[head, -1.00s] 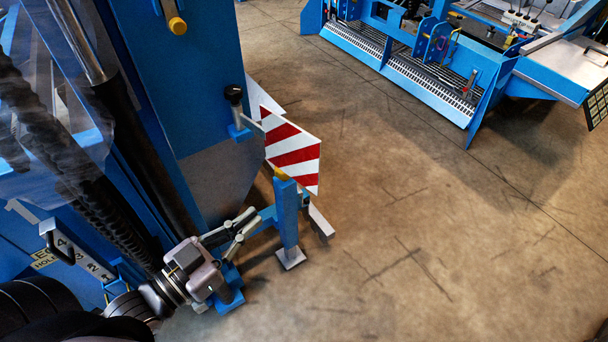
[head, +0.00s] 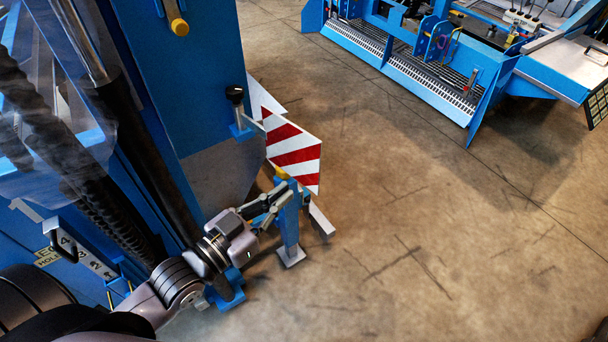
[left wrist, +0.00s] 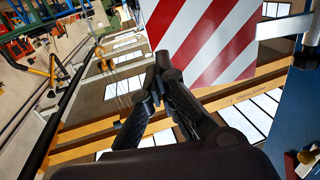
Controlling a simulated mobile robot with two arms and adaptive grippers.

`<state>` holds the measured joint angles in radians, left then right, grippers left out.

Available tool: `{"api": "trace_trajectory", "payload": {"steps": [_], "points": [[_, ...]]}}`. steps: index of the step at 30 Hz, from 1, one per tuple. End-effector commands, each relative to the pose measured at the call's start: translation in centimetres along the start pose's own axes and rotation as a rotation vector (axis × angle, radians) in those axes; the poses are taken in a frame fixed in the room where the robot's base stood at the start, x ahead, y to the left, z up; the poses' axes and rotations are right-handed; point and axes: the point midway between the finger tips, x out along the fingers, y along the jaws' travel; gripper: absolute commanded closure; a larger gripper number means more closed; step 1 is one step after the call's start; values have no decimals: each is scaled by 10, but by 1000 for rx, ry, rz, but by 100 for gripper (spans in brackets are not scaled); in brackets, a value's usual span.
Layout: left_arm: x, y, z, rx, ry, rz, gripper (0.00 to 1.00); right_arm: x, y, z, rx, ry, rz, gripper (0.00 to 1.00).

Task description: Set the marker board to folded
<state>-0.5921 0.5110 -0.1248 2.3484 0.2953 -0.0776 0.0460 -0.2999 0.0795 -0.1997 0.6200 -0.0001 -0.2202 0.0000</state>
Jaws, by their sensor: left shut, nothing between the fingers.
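The marker board (head: 293,155), with red and white diagonal stripes, stands out from the blue machine's side on a bracket. It also shows in the left wrist view (left wrist: 205,42), cut off by the top edge. My left gripper (head: 283,191) is shut and empty, just below the board's lower left edge and close to the blue post (head: 289,225). In the left wrist view the fingertips (left wrist: 164,66) overlap the board's lower left part; I cannot tell whether they touch it. A yellow piece (head: 281,173) shows under the board. My right gripper is not in view.
A black knob (head: 235,94) sits on the bracket left of the board. The large blue machine (head: 190,80) fills the left. Another blue machine (head: 430,60) stands at the top right. The concrete floor (head: 430,230) right of the board is clear.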

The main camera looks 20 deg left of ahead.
Motion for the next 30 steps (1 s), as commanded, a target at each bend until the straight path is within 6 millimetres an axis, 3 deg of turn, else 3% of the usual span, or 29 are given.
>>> {"api": "trace_trajectory", "payload": {"steps": [6, 12, 30], "points": [[37, 0, -3, 1, 5, -1, 100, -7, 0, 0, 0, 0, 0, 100], [59, 0, -2, 1, 2, -1, 100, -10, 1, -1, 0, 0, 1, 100], [68, -1, -1, 0, 1, -7, 100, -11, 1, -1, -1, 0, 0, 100]]}}
